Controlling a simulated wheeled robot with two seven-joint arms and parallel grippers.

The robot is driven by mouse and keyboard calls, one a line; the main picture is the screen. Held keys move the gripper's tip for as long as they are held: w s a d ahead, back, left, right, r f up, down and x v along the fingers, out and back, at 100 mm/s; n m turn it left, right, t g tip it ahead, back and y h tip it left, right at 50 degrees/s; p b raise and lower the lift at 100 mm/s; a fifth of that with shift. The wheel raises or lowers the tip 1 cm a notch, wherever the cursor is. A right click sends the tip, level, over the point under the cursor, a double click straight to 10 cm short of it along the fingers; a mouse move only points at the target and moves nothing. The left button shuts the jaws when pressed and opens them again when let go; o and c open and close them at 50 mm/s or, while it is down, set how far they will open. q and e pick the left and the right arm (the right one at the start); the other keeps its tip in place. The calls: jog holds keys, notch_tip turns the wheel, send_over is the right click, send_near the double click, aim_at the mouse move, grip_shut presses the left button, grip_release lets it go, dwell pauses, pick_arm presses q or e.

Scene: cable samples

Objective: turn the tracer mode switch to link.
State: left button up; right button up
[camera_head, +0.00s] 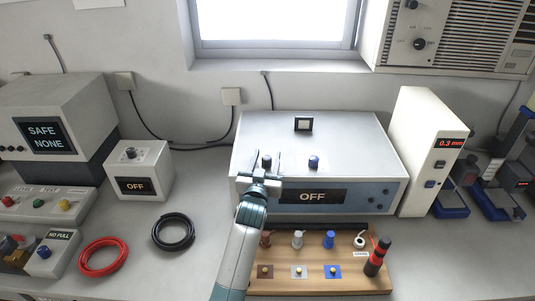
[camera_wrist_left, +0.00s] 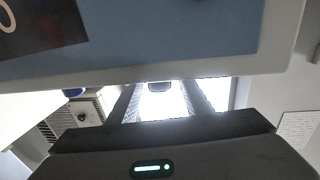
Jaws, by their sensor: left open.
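A large grey-white box (camera_head: 345,143) with a blue front panel stands in the middle of the bench; its front display (camera_head: 312,196) reads OFF. I take it as the tracer, but no name on it is readable. A dark knob (camera_head: 267,160) and a blue knob (camera_head: 314,162) sit on its top. My left gripper (camera_head: 259,174) is open at the box's front left edge, by the dark knob. In the left wrist view the dark knob (camera_wrist_left: 159,87) shows between the fingers, apart from both. My right gripper is not in view.
A smaller white box (camera_head: 152,160) at left also reads OFF. Black (camera_head: 173,232) and red (camera_head: 104,257) cable coils lie in front. A wooden board (camera_head: 340,280) with pegs and a red-black tool (camera_head: 377,257) lies before the large box. A white instrument (camera_head: 425,150) stands close right.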

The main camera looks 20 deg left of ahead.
pick_arm(q)
jog(key=shift+r, duration=0.1)
jog(key=c, duration=1.1)
jog(key=shift+o, duration=0.2)
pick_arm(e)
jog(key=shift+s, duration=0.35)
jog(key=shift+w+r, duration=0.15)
